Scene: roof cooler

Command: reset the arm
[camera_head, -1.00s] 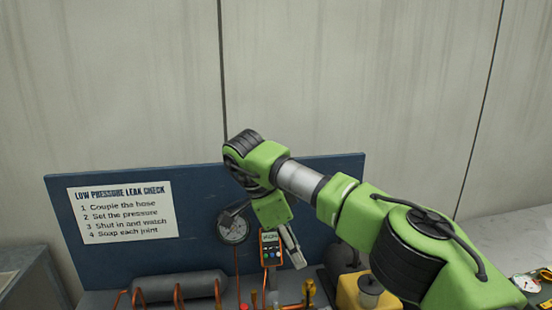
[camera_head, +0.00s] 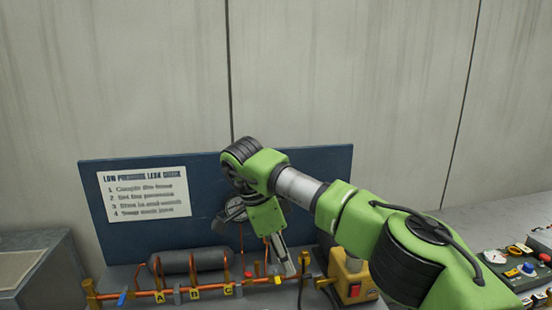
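My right arm comes in from the right in the head view, bent, with its wrist in front of the blue board. My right gripper (camera_head: 286,262) points down over the bench, near the right end of the copper pipe. Its fingers look close together, but whether they are open or shut is unclear, and I see nothing held in them. My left gripper is not in the view.
The blue board (camera_head: 320,170) carries a leak check sign (camera_head: 148,194). Copper pipework (camera_head: 200,291) with A, B and C tags runs before a grey cylinder (camera_head: 190,260). A yellow unit (camera_head: 350,282) stands right of the gripper. A gauge panel (camera_head: 510,268) is far right. Wall space above is clear.

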